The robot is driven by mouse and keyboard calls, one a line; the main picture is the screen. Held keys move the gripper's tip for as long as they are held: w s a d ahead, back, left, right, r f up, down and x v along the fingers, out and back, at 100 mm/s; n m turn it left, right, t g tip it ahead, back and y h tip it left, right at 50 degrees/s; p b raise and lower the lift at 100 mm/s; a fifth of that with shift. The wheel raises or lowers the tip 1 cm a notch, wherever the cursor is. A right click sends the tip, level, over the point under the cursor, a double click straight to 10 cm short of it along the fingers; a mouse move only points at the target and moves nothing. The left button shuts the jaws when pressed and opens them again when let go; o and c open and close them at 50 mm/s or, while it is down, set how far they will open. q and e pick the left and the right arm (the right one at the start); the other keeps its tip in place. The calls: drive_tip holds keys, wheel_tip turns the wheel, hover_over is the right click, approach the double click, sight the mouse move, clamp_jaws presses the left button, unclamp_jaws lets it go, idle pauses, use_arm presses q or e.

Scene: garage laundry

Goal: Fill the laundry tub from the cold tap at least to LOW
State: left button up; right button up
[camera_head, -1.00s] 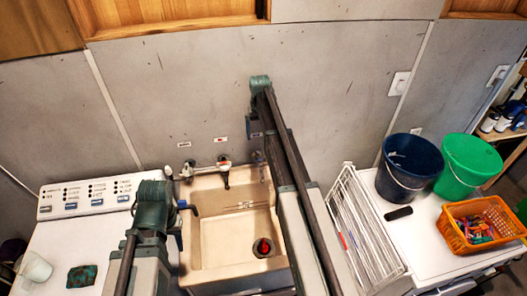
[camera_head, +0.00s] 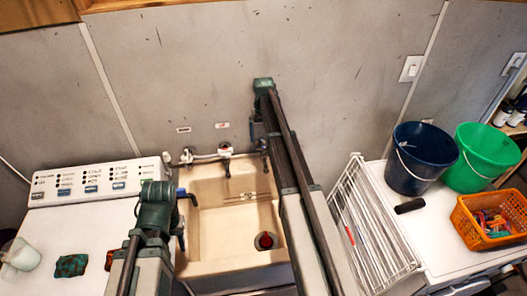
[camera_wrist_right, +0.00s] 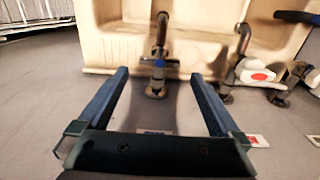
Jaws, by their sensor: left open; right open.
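The beige laundry tub (camera_head: 215,250) stands at the middle, with a dark drain piece with a red top (camera_head: 265,240) on its floor. I see no water in it. A white tap with a red mark (camera_head: 225,150) is above its back edge; it also shows in the right wrist view (camera_wrist_right: 257,76). The cold tap (camera_wrist_right: 157,62), with a blue mark, is between and just beyond the open fingers of my right gripper (camera_wrist_right: 159,76); contact is unclear. In the head view my right arm hides this tap. My left gripper (camera_head: 188,218) is open over the tub's left edge.
A white washing machine (camera_head: 60,225) with a control panel stands at left, holding a cup (camera_head: 22,255) and cloths. At right are a white drying rack (camera_head: 365,215), a blue bucket (camera_head: 415,158), a green bucket (camera_head: 482,157) and an orange basket (camera_head: 490,218).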

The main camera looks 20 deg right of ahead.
sight(264, 147)
wheel_tip(264, 147, down, 5)
drive_tip(key=b, duration=0.4)
drive_tip(key=c, duration=1.2)
drive_tip(key=shift+o, duration=0.2)
